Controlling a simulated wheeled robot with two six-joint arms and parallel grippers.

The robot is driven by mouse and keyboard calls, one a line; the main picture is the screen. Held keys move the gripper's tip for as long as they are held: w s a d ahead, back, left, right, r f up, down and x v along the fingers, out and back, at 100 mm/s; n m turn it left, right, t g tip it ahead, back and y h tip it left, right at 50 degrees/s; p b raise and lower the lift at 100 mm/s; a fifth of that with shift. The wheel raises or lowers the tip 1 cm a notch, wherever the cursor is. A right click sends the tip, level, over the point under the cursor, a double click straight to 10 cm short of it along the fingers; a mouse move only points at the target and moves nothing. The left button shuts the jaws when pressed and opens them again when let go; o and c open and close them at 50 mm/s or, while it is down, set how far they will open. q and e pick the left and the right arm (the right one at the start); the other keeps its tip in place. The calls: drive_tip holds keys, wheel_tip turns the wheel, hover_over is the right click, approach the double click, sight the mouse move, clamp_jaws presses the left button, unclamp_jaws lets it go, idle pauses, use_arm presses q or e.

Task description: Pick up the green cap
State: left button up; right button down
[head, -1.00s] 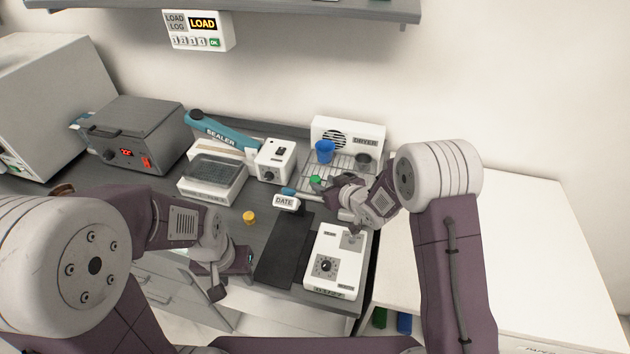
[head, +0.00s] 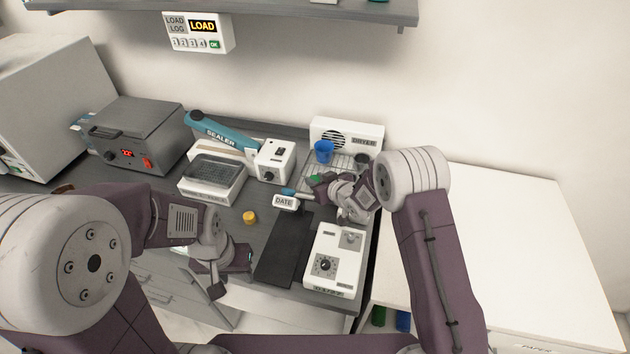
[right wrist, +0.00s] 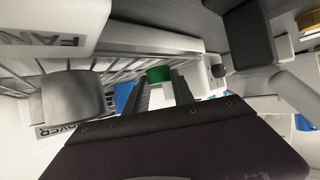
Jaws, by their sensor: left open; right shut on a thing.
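The small green cap (head: 315,178) is at the front left of the dryer's wire rack (head: 349,164). My right gripper (head: 319,181) reaches it from the right and covers part of it. In the right wrist view the green cap (right wrist: 159,74) sits between the tips of my two fingers, which are shut on it. I cannot tell whether it still touches the surface below. My left gripper (head: 233,274) is open and empty, low over the counter's front edge, well away from the cap.
A yellow cap (head: 249,217), a black mat (head: 284,250) and a white dial device (head: 335,257) are nearer the front.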

drive_tip(key=r, duration=0.4)
drive_tip(key=shift+s+d+r, duration=0.1)
drive_tip(key=shift+d+r, duration=0.2)
drive_tip(key=s+d+r, duration=0.6)
drive_tip(key=d, duration=0.3)
drive_tip(key=shift+d+r, duration=0.2)
